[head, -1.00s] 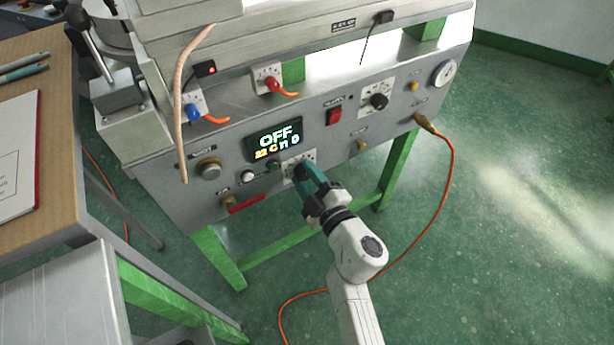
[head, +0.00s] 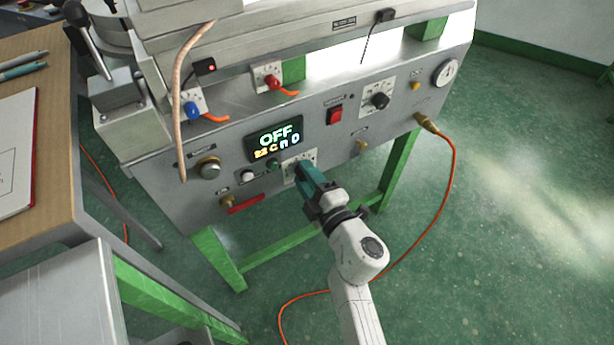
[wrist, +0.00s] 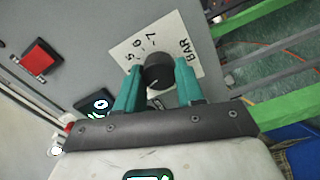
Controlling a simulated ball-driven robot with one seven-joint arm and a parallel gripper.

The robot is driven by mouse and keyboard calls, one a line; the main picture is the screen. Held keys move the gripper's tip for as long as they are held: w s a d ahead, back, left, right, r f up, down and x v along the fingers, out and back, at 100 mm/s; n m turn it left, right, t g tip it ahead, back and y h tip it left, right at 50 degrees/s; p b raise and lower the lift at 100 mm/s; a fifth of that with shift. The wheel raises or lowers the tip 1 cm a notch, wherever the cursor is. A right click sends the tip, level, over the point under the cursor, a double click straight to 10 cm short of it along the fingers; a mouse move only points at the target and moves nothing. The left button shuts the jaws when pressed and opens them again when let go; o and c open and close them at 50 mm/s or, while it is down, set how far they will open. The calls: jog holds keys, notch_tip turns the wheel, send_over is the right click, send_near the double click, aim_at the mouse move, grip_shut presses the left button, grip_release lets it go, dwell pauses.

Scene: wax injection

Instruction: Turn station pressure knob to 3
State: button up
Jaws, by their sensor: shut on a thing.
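The black pressure knob (wrist: 158,74) shows in the wrist view on a white dial plate (wrist: 173,36) marked 5, 6, 7 and BAR. A light line shows on the knob's face, toward its lower part; the lower dial numbers are hidden. My gripper (head: 304,173) is at the front panel in the head view, with its teal fingers over the plate (head: 291,170). In the wrist view the fingers stand on both sides of the knob and are shut on it.
A red rocker switch (head: 335,116), another black knob (head: 380,100) and a round gauge (head: 445,73) sit to the right. White and green buttons (head: 248,176) and a red lever (head: 247,204) lie left. An orange hose (head: 452,170) hangs at right.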

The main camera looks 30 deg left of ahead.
jog(key=shift+s+f, duration=0.1)
jog(key=o, duration=1)
jog(key=shift+o, duration=0.2)
jog(key=shift+d, duration=0.1)
jog(key=p+v, duration=0.4)
jog(key=v, duration=0.6)
jog(key=shift+d, duration=0.3)
jog(key=shift+s, duration=0.15)
